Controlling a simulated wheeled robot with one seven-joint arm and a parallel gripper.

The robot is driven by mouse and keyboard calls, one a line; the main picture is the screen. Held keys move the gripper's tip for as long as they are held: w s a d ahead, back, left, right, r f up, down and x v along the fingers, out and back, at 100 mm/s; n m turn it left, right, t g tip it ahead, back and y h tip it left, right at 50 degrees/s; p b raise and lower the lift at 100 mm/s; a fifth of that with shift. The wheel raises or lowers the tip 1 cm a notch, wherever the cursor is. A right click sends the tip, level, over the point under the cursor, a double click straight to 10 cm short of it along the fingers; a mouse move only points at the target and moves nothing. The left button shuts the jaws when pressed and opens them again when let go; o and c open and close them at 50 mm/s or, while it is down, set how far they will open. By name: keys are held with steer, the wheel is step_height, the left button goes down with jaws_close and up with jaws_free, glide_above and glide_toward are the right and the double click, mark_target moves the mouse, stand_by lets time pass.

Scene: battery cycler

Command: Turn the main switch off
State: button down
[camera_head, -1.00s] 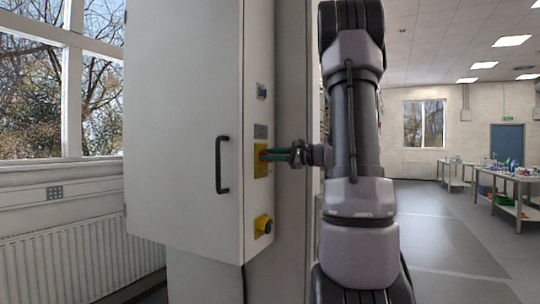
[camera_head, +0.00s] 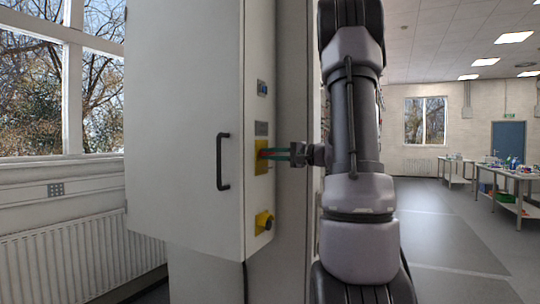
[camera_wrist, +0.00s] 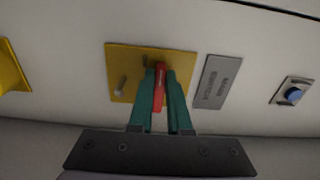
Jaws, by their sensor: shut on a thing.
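The main switch is a red handle (camera_wrist: 161,83) on a yellow plate (camera_wrist: 122,62), on the narrow side of a tall light-grey cabinet. In the head view, the yellow plate (camera_head: 261,151) is at mid-height, right of the door handle. My gripper (camera_wrist: 162,88) reaches it from the right, its green fingers closed on either side of the red handle. In the wrist view the handle runs nearly up and down the picture. The fingers hide part of the handle and plate. A small metal peg (camera_wrist: 121,83) stands on the plate, left of the fingers.
A grey label (camera_wrist: 216,82) and a blue button (camera_wrist: 294,95) sit above the switch on the cabinet. A yellow box with a dark knob (camera_head: 264,222) is below it. The black door handle (camera_head: 223,162) stands out to the left. Open floor lies at right.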

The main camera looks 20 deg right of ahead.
steer(key=shift+f, duration=0.1)
steer(key=c, duration=0.9)
jaws_free()
steer(key=shift+o, duration=0.2)
steer(key=v, duration=1.1)
